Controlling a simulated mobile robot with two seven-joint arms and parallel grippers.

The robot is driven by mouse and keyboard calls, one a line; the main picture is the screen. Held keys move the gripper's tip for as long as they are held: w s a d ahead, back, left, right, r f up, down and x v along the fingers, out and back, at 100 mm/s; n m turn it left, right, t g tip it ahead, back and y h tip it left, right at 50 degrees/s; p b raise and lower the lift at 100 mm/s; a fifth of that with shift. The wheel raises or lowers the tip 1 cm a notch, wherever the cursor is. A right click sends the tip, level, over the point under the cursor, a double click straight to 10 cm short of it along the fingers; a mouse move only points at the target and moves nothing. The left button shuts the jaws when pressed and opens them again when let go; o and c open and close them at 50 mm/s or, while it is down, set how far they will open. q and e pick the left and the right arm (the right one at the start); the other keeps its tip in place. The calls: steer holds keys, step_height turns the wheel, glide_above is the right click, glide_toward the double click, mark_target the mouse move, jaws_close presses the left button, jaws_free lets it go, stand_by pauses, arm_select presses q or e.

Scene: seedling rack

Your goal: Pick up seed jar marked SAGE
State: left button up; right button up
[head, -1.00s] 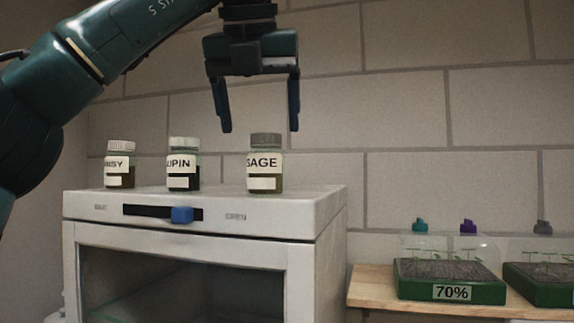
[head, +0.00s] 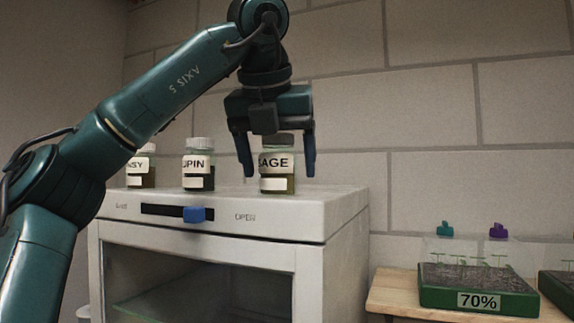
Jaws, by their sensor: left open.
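The seed jar marked SAGE (head: 277,184) stands upright on top of a white cabinet, the rightmost of three jars. It has a grey lid and a white label, with dark contents low in the glass. My left gripper (head: 278,172) points down over it, open, with one finger at each side of the jar in the picture. My right gripper is not in view.
A jar marked UPIN (head: 198,168) and one ending in SY (head: 141,172) stand to the left. The white cabinet (head: 285,217) has a blue slider (head: 194,214) on its front. A green tray marked 70% (head: 437,298) sits on a wooden shelf (head: 388,294) at right.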

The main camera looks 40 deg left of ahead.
arm_select(q)
steer(key=shift+c, duration=0.4)
steer(key=c, duration=1)
steer(key=shift+c, duration=0.4)
steer(key=shift+r, duration=0.15)
